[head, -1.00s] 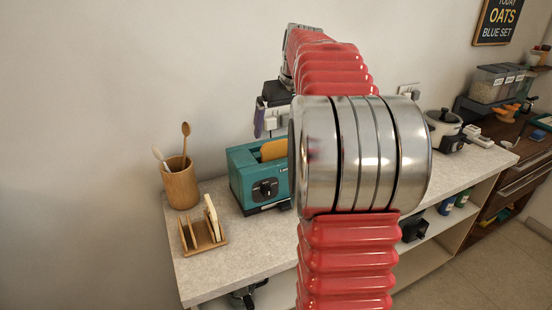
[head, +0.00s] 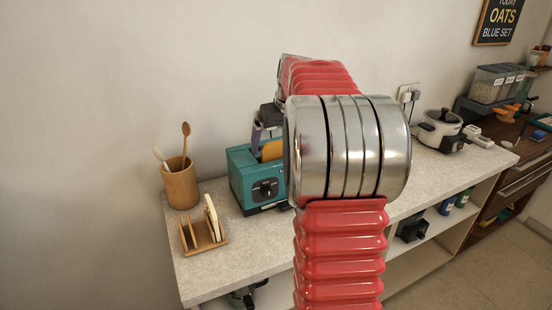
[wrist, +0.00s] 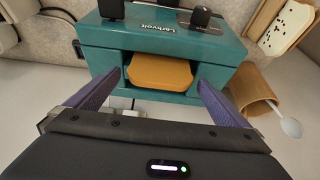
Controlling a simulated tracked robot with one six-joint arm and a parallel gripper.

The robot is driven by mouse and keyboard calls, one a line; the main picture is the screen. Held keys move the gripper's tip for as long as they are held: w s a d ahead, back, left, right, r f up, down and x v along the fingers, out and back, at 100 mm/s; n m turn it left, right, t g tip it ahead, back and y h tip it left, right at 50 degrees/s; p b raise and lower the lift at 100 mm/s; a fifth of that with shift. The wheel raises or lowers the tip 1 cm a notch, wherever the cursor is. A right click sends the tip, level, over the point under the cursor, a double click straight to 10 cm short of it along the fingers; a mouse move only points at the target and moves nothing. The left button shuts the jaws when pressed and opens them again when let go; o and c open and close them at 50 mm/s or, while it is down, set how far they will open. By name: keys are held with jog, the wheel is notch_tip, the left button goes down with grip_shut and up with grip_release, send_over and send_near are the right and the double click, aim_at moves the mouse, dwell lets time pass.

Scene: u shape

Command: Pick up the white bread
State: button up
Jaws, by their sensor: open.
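The white bread (head: 211,218) is a pale slice standing upright in a small wooden rack (head: 220,244) at the counter's left front. It also shows in the wrist view at the upper right (wrist: 289,27). My gripper (wrist: 159,82) is open and empty, its two purple fingers spread. It is at the teal toaster (wrist: 222,48), with an orange-brown slice (wrist: 160,73) in the slot between the fingers in the picture; I cannot tell whether they touch.
A wooden cup (head: 181,186) with utensils stands behind the rack against the wall. It shows at the right in the wrist view (wrist: 250,92). A rice cooker (head: 440,131) stands farther right. Bare counter (head: 225,270) lies in front of the rack and toaster.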

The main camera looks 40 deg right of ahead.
jog(key=shift+w+d+f, duration=0.1)
jog(key=shift+w+f, duration=0.15)
jog(key=shift+f, duration=0.3)
jog(key=c, duration=0.7)
